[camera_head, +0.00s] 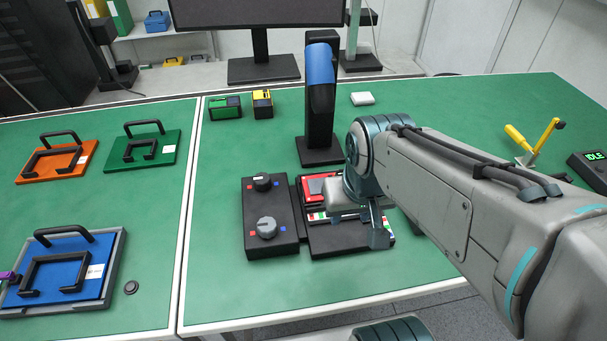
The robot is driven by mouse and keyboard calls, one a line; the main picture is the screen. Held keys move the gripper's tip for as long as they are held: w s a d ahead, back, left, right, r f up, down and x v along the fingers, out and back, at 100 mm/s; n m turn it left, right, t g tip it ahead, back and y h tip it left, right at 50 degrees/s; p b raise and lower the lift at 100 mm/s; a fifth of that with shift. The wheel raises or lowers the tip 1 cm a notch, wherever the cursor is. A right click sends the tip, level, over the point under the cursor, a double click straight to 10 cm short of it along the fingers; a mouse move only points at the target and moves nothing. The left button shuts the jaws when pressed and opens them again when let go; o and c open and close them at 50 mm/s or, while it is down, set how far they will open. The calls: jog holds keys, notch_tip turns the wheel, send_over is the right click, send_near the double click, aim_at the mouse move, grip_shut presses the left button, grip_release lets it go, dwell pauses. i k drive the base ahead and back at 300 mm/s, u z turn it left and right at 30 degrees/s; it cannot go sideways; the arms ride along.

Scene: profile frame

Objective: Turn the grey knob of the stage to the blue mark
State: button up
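The stage's black control box (257,246) stands on the green table, left of the middle of the view. Its grey knob (267,227) is on the near part of the top, with a pale line on it. A black knob (262,182) sits on the far part. Small red and blue marks flank the knobs; they are too small to tell the grey knob's exact angle to the blue one. My gripper (372,226) is to the right of the box, over the black base beside it, apart from the grey knob. The wrist partly hides the gripper, and its opening is unclear.
The black base (335,243) carries a red part (318,186) and a marked strip. A black stand with a blue head (320,65) rises behind. Trays with handles lie left, including a blue one (60,283). Table before the box is clear.

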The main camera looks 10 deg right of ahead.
aim_at(267, 226)
jog(key=u, duration=0.05)
jog(key=k, duration=0.65)
jog(key=z, duration=2.35)
jog(key=k, duration=0.85)
jog(key=u, duration=1.25)
jog(key=i, duration=0.5)
